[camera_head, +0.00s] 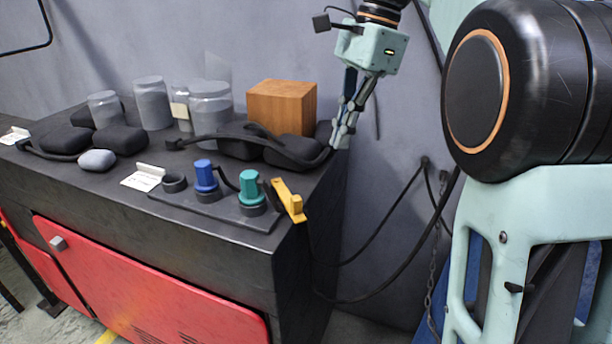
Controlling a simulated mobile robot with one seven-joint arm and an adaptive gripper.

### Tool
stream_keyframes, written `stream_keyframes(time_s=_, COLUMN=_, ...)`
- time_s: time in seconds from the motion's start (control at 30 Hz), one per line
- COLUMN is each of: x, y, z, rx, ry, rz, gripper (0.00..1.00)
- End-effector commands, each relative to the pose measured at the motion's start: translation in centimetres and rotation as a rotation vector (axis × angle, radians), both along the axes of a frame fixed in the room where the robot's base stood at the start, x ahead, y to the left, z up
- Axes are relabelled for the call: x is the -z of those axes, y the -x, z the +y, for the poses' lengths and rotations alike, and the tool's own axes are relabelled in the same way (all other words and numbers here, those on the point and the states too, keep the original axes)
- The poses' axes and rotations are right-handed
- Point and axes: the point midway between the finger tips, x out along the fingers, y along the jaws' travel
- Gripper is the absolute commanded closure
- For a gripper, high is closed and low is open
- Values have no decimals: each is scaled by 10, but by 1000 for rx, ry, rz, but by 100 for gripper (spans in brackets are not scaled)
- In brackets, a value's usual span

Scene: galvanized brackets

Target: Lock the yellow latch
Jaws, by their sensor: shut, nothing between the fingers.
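The yellow latch (289,200) stands at the right end of a dark plate near the bench's front right corner. It is tilted, with its upper end toward the left and its lower end toward the right. My gripper (341,138) hangs above and behind the latch, near the right edge of the bench top. Its fingers are shut, point down and hold nothing. It is apart from the latch.
A teal knob (250,187) and a blue knob (205,177) stand left of the latch on the dark plate (225,212). A wooden box (281,107), grey jars (210,106) and dark pouches (240,146) fill the back. Cables hang along the wall at right.

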Motion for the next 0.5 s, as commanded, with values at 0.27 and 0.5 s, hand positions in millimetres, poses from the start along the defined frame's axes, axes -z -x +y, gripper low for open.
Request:
stream_keyframes(time_s=0.27, x=0, y=0, z=-9, rx=22, ry=19, rz=17, gripper=100)
stream_keyframes(time_s=0.5, x=1, y=0, z=-8, rx=21, ry=18, rz=16, gripper=100)
